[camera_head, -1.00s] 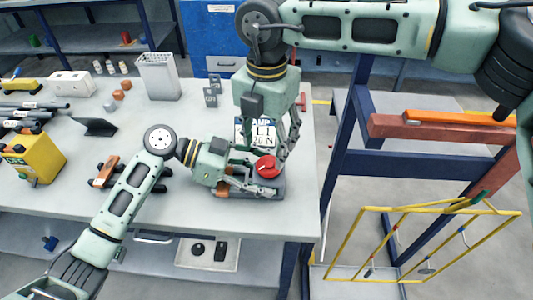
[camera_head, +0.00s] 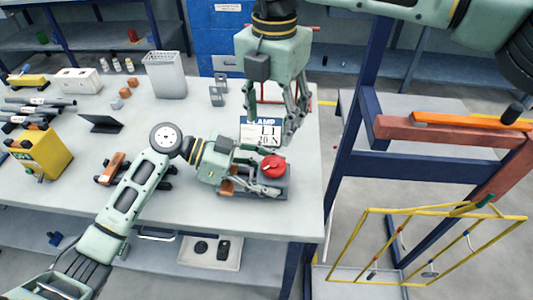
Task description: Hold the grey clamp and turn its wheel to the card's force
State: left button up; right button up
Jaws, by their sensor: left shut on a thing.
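The grey clamp (camera_head: 283,182) sits near the front right of the bench, with a round red wheel (camera_head: 272,169) on top. My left gripper (camera_head: 268,188) reaches in from the left, low beside the wheel, and is shut on the clamp; its fingers partly hide the clamp's body. My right gripper (camera_head: 271,130) points down, above and behind the wheel. Its fingers are spread and empty, apart from the wheel.
A white perforated bin (camera_head: 166,76) and small grey blocks (camera_head: 218,96) stand further back. A yellow box (camera_head: 40,152), dark bars (camera_head: 30,108) and an orange-brown part (camera_head: 111,167) lie to the left. A blue rack with a yellow frame (camera_head: 430,245) stands right of the bench.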

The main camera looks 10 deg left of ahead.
aim_at(271, 163)
notch_tip(271, 163, down, 12)
jog(key=n, duration=0.4)
dwell(0.6)
jog(key=c, duration=1.1)
